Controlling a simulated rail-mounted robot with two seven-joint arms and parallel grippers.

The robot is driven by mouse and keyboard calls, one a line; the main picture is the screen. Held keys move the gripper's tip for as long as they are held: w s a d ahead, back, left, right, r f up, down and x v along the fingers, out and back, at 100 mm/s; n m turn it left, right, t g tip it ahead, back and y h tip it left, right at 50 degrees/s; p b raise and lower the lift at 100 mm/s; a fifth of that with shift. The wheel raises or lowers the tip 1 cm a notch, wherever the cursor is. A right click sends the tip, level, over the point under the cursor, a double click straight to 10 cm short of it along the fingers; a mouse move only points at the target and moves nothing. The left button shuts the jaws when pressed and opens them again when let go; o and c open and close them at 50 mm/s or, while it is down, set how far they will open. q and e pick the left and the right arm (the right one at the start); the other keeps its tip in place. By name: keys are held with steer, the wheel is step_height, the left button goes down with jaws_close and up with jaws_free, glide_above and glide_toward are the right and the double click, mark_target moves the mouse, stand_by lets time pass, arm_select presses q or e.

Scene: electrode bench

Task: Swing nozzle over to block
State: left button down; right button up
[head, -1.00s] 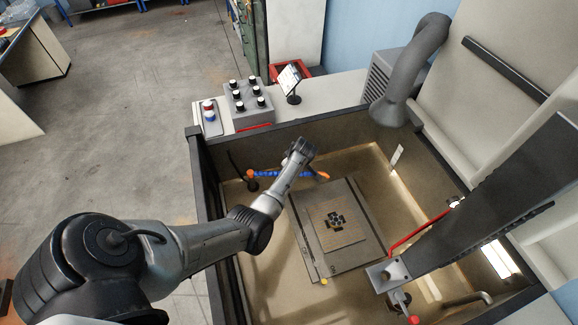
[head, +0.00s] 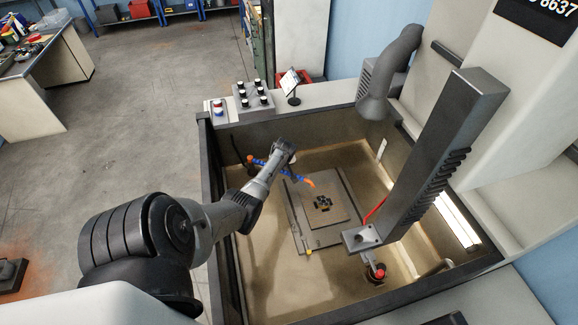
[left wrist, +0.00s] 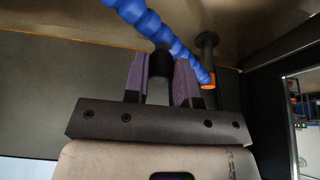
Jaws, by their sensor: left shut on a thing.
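The blue segmented hose (head: 264,163) has an orange nozzle tip (head: 309,183), which in the head view appears over the far edge of the grey plate (head: 297,226). The tan square block (head: 322,205) with dark inserts lies flat on that plate, nearer the camera than the tip. My left gripper (head: 284,152) is at the middle of the hose and hides part of it. In the left wrist view, its purple-padded fingers (left wrist: 160,80) are shut on a black piece (left wrist: 159,63) at the hose (left wrist: 146,20). My right gripper is not in view.
The tank's dark rim (head: 206,170) surrounds the plate. A grey machine column (head: 432,160) leans over its right side, with a red-capped fitting (head: 379,272) below.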

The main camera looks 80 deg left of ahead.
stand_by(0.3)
arm_select(q)
steer(key=c, duration=0.9)
jaws_free()
steer(key=shift+s+d, duration=0.1)
steer(key=shift+c, duration=0.2)
steer(key=p+v, duration=0.7)
steer(key=v, duration=0.6)
steer(key=shift+r+p, duration=0.35)
steer(key=shift+p, duration=0.05)
steer(key=shift+d, duration=0.1)
